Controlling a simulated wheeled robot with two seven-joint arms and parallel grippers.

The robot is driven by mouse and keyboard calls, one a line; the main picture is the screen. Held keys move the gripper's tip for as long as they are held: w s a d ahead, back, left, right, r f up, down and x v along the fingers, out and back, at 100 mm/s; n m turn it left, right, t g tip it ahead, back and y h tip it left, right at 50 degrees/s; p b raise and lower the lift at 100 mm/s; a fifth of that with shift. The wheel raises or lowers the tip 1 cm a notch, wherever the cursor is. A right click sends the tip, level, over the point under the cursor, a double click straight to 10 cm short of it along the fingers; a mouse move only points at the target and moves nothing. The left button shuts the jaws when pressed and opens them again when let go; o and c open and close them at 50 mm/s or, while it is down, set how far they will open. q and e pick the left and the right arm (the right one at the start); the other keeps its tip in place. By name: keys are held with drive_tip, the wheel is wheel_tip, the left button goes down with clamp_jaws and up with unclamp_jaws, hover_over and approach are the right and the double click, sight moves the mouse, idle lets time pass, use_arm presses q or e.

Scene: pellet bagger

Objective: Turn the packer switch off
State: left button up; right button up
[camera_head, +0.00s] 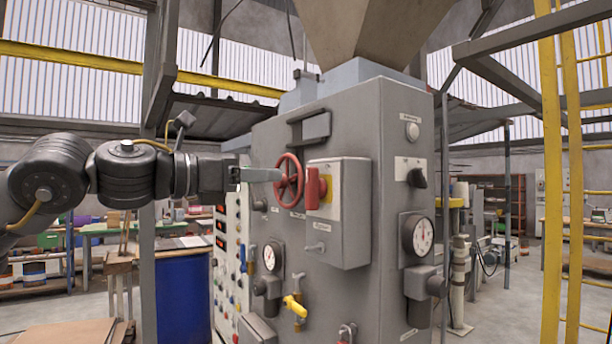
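A grey switch box (350,215) is mounted on the front of the grey machine cabinet. It carries a red handle (314,188) on a yellow plate; the small label beneath is too blurred to read. A black rotary knob (417,178) with a pale label above it sits on the cabinet's right face. I cannot tell from the labels which one is the packer switch. My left gripper (279,174) reaches in from the left, its fingertips close to the red handwheel (290,181), left of the red handle. The fingers overlap from this side, so their opening is hidden.
Pressure gauges (422,236), a yellow valve handle (295,306) and a padlock (347,333) are on the cabinet. A yellow ladder (553,180) stands at the right.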

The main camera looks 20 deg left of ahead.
sight(307, 178)
use_arm(q)
drive_tip(key=p+x, duration=0.3)
drive_tip(key=x, duration=0.6)
drive_tip(key=shift+w+a+f, duration=0.1)
drive_tip(key=shift+w, duration=0.2)
drive_tip(key=shift+w+d, duration=0.2)
drive_tip(key=shift+w+d+f, duration=0.15)
drive_tip(key=shift+w, duration=0.2)
drive_tip(key=shift+s, duration=0.1)
drive_tip(key=c, duration=0.7)
use_arm(e)
drive_tip(key=r, duration=0.3)
drive_tip(key=shift+s+r, duration=0.35)
